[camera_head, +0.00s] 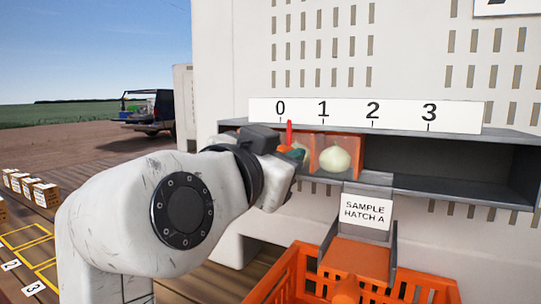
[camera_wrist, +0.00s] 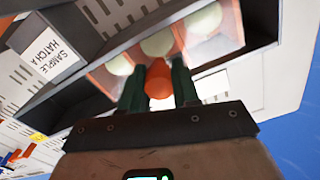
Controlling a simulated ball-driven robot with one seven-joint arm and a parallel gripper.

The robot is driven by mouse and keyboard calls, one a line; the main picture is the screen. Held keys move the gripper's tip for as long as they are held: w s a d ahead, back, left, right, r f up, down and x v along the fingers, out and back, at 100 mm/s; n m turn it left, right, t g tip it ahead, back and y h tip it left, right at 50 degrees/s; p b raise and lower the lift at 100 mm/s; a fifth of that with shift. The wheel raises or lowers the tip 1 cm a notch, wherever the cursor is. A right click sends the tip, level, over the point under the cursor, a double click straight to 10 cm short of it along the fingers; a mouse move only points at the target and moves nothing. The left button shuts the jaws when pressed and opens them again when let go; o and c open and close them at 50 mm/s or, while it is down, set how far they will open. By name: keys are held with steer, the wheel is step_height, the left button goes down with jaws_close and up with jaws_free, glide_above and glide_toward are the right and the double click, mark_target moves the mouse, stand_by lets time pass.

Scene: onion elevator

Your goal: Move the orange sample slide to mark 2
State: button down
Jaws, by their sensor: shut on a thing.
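The orange sample slide (camera_head: 313,153) sits in the left part of the grey shelf and holds pale onions. Its red pointer (camera_head: 289,133) stands a little right of 0 on the white scale, short of 1. Mark 2 (camera_head: 372,108) is farther right. My gripper (camera_head: 291,155) is at the slide's front, its fingertips partly hidden by my wrist. In the wrist view, my gripper's dark green fingers (camera_wrist: 157,88) are shut on the slide's orange knob (camera_wrist: 158,72). Several onions show behind the slide's clear front.
The shelf right of the slide is empty and dark (camera_head: 450,165). The Sample Hatch A chute (camera_head: 365,210) stands below the shelf and leads down to an orange crate (camera_head: 275,288). A vehicle (camera_head: 150,112) and boxes (camera_head: 30,188) are far off to the left.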

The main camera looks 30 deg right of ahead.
mark_target(323, 153)
steer(key=s+d, duration=0.1)
steer(key=s, duration=0.1)
steer(key=s+d, duration=0.2)
steer(key=shift+r, duration=0.1)
steer(key=c, duration=0.8)
jaws_free()
steer(key=shift+a, duration=0.1)
steer(key=b+v, duration=0.2)
steer(key=v, duration=0.8)
steer(key=shift+s+a, duration=0.25)
